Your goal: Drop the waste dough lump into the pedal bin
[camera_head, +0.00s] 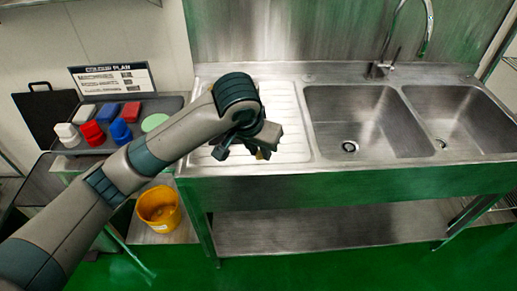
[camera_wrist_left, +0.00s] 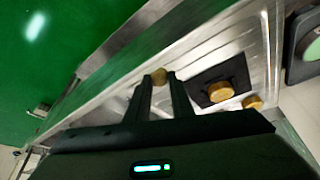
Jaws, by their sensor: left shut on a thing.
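My left gripper (camera_head: 243,150) is over the ribbed drainboard of the steel sink unit. In the head view my arm and wrist mostly hide the lump. Two more round tan-orange pieces show on the drainboard in the wrist view: one on a dark square (camera_wrist_left: 220,91), one beside it (camera_wrist_left: 252,102). I see no pedal bin in either view. My right gripper is not in view.
Two steel sink basins (camera_head: 365,120) with a tap (camera_head: 385,62) are at right. A grey tray (camera_head: 165,105) with coloured brushes or blocks is at left, under a "COLOUR PLAN" sign (camera_head: 112,78). A yellow bucket (camera_head: 158,209) stands low at left. Green floor is in front.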

